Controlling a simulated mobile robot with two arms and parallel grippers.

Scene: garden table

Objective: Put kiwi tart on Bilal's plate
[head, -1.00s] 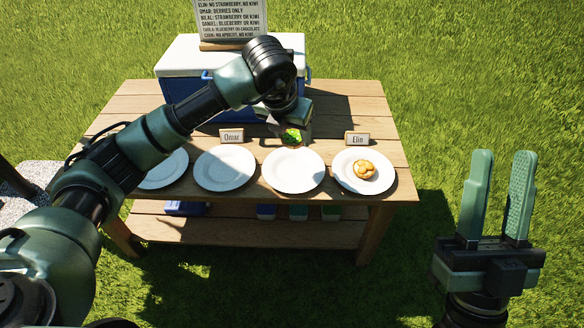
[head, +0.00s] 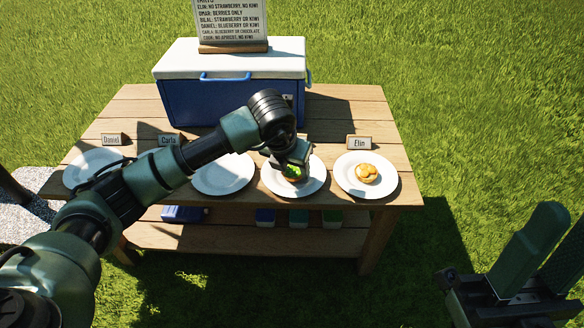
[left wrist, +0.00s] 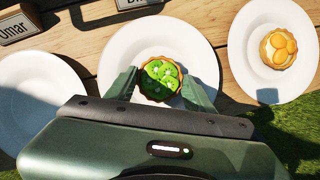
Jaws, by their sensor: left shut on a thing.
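The kiwi tart (head: 292,172), with green fruit on a brown crust, is held in my left gripper (head: 287,163) over a white plate (head: 312,187). In the left wrist view the tart (left wrist: 160,78) sits between the two fingers, above the middle of the plate (left wrist: 118,45). I cannot tell whether its base touches the plate. In the head view my arm hides that card. My right gripper (head: 560,228) is open and empty at the right edge, away from the table.
Elin's plate (head: 383,188), right of the held tart, bears an orange-topped tart (head: 366,173). An empty plate (head: 222,186) lies to the left, and Daniel's plate (head: 80,168) farther left.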

